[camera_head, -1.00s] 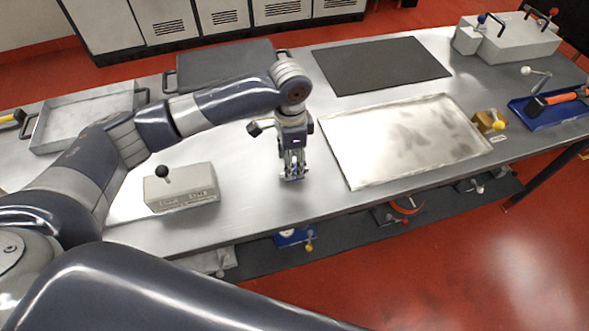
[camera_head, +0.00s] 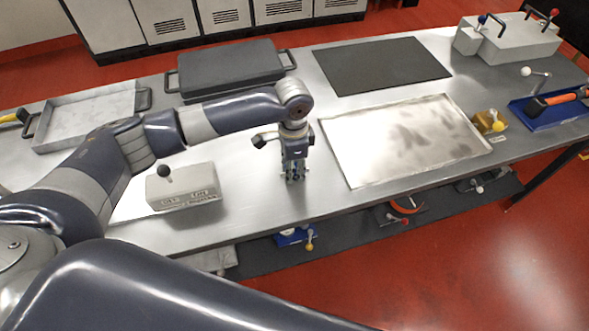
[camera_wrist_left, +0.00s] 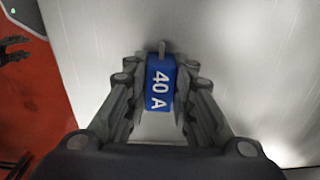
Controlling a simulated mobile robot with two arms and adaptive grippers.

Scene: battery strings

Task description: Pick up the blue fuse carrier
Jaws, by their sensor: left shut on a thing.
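In the head view my left gripper (camera_head: 294,178) points down at the bench between the grey lever box and the shallow metal tray. The carrier is small and mostly hidden by the fingers there. I cannot tell whether it touches the bench.
A grey lever box (camera_head: 184,188) stands left of the gripper. A shallow metal tray (camera_head: 345,168) lies right, with a yellow-knobbed brass block (camera_head: 487,121) beyond it. A dark handled case (camera_head: 230,70) and black mat (camera_head: 382,64) lie behind. Bare bench surrounds the gripper.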

